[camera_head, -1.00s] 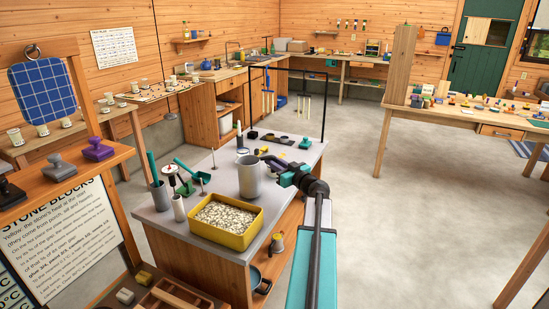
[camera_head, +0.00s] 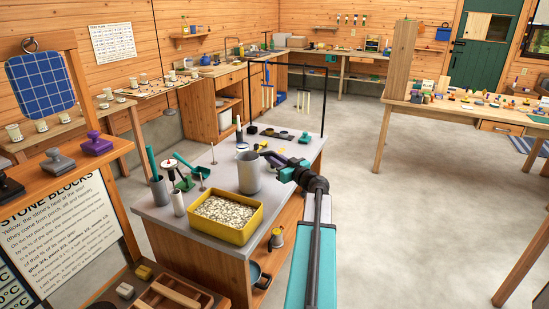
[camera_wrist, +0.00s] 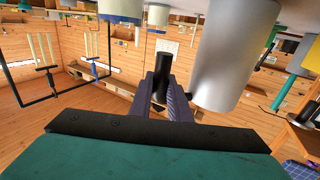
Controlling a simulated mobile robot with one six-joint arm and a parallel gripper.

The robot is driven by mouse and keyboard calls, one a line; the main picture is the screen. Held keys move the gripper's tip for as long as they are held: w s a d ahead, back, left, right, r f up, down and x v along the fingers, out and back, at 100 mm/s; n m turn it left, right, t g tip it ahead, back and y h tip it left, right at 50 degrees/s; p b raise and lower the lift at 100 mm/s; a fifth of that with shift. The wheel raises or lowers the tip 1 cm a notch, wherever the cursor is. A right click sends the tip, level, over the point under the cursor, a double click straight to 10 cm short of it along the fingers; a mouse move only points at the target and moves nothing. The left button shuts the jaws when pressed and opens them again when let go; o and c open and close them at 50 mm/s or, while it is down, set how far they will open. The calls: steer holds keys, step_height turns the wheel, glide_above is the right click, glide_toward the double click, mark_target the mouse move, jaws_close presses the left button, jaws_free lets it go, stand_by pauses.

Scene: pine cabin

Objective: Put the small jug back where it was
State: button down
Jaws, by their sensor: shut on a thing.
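The small jug (camera_head: 248,173) is a plain grey upright cylinder, above the grey worktop just behind the yellow tray. In the wrist view its smooth grey wall (camera_wrist: 232,55) fills the upper right, beside the fingers. My gripper (camera_head: 264,152) reaches in from the right, close to the jug's upper side. In the wrist view the dark fingers (camera_wrist: 175,100) are close together against the jug's side. They are shut on the jug, most likely by a handle; the grip itself is largely hidden. The gap under the jug is hard to judge.
A yellow tray (camera_head: 241,233) of pale chips stands in front of the jug. A green scoop (camera_head: 190,167) lies left. A dark tray (camera_head: 275,133) is at the back. Bare worktop (camera_head: 222,178) shows left of the jug.

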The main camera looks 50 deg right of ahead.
steer(key=shift+f+b, duration=0.3)
steer(key=shift+b, duration=0.25)
stand_by(0.4)
steer(key=c, duration=1.6)
jaws_free()
steer(key=shift+s, duration=0.1)
steer(key=b+v, duration=0.3)
steer(key=v, duration=1)
steer(key=shift+s+a, duration=0.2)
steer(key=shift+s, duration=0.1)
steer(key=shift+s, duration=0.1)
